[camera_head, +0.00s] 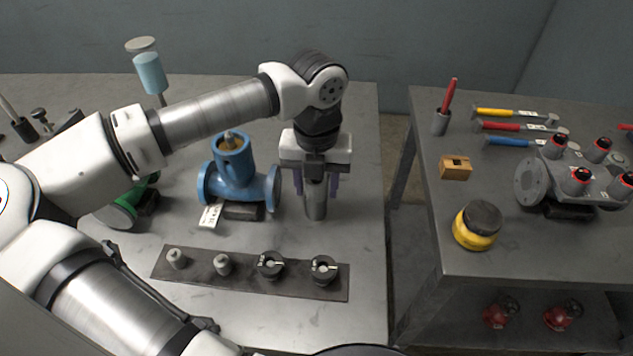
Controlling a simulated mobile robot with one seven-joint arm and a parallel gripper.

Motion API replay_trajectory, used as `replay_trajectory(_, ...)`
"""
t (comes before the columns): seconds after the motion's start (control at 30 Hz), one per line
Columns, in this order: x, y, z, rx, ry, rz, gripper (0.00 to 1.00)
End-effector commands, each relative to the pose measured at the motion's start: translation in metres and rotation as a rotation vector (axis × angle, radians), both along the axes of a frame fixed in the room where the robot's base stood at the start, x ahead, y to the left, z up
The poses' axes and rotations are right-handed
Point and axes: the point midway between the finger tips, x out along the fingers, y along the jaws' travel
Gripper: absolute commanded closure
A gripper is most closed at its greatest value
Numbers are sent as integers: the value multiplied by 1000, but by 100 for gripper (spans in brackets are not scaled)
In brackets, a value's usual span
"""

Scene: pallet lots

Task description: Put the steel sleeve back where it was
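A steel sleeve (316,207), a plain grey cylinder, stands upright between the purple fingers of my gripper (318,187), on the right part of the left bench (350,235). The gripper points down and its fingers appear shut on the sleeve's sides. The sleeve's upper part is hidden by the gripper. I cannot tell whether its lower end touches the bench.
A blue valve body (236,180) with a white tag stands left of the gripper. A dark strip (200,279) in front bears two grey posts and two black knobs (323,269). A green part (120,212) is farther left. The right bench (450,220) holds tools and a grey manifold.

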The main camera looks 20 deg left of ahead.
Motion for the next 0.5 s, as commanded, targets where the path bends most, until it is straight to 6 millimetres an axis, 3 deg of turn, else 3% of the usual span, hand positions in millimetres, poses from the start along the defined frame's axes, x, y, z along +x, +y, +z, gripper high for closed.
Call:
replay_trajectory(0.1,0,0,0,0,0,0,42)
replay_trajectory(0.5,0,0,8,1,-1,1,42)
